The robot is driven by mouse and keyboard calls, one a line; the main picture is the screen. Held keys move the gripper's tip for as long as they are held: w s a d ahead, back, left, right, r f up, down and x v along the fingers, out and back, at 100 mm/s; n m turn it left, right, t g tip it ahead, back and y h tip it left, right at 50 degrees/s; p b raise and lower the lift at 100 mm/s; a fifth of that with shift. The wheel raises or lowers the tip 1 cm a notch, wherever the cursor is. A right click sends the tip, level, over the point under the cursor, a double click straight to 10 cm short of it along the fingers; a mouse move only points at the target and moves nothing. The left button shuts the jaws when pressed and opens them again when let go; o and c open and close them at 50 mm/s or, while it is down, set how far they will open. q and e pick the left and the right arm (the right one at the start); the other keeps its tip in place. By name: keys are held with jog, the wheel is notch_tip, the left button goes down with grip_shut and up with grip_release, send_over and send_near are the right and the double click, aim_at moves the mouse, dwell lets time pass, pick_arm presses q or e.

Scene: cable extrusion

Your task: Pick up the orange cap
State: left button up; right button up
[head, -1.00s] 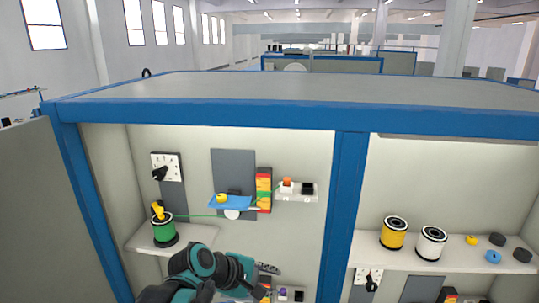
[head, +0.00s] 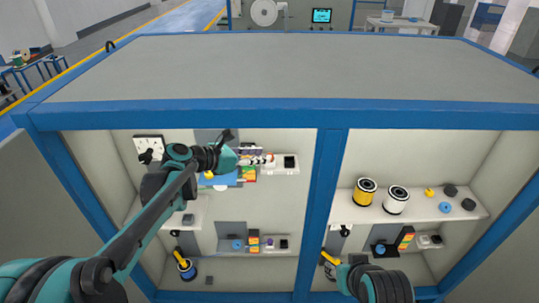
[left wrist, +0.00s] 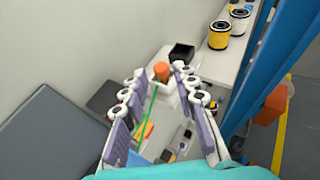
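The orange cap (left wrist: 161,70) shows in the left wrist view between the fingertips of my left gripper (left wrist: 157,82). It sits on a small white holder, with a green cable beside it. My left gripper is open, its white and purple fingers apart on either side of the cap. In the head view my left gripper (head: 262,158) reaches to the small white shelf (head: 283,170) on the upper left, and its fingers largely hide the cap. My right gripper (head: 347,272) is at the lower middle; its fingers are too unclear to read.
A black square box (left wrist: 182,54) stands just behind the cap. A blue upright post (head: 320,210) divides the cabinet. Yellow (head: 365,192) and white (head: 396,200) spools stand on the right shelf. A dial panel (head: 149,148) is on the back wall at left.

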aim_at(271, 154)
pick_arm(q)
jog(key=x, duration=0.2)
jog(key=shift+w+d, duration=0.2)
jog(key=shift+w+d+f+p, duration=0.1)
jog(key=shift+d+f+p, duration=0.15)
jog(key=shift+d+p, duration=0.1)
jog(key=shift+a, duration=0.1)
jog(key=c, duration=0.6)
pick_arm(e)
jog(key=shift+r, duration=0.6)
pick_arm(q)
jog(key=shift+r, duration=0.1)
